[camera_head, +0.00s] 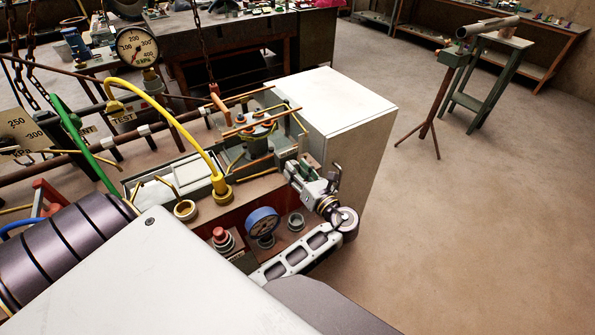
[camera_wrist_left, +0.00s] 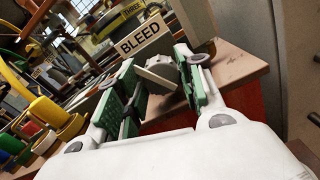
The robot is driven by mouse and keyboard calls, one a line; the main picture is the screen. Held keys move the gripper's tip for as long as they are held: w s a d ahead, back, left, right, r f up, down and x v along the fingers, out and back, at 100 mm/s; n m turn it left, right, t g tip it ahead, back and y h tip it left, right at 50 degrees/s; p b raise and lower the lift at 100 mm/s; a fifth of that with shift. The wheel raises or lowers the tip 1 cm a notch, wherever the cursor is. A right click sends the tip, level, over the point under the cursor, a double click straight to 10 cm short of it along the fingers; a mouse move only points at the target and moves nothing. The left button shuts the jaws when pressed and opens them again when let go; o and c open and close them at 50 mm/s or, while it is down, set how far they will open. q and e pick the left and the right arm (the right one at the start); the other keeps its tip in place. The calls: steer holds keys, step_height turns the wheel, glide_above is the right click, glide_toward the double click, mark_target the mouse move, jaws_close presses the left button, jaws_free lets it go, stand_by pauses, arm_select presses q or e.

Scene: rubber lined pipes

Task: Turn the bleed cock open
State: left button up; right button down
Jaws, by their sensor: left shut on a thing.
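In the left wrist view, the green-padded fingers of my left gripper (camera_wrist_left: 157,76) are closed around a small pale grey lever (camera_wrist_left: 152,77), which appears to be the bleed cock's handle. A plate reading BLEED (camera_wrist_left: 139,40) stands just behind the fingertips. In the head view, my left gripper (camera_head: 304,168) is at the right end of the red bench unit, beside the white cabinet. The lever is too small and covered to make out there. My right gripper is not in view.
A yellow hose (camera_head: 186,132) arches to a yellow fitting left of my gripper. The white cabinet (camera_head: 345,105) rises behind.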

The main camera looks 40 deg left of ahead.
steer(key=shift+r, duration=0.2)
arm_select(q)
steer(key=shift+s+a+n+p, duration=0.1)
steer(key=shift+n+p, duration=1.35)
steer(key=shift+n, duration=1.95)
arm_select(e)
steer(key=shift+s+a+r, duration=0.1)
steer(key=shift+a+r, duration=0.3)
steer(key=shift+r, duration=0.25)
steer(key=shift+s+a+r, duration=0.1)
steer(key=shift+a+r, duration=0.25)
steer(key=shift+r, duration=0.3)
arm_select(q)
steer(key=shift+r, duration=0.1)
steer(key=o, duration=0.8)
steer(key=shift+o, duration=1)
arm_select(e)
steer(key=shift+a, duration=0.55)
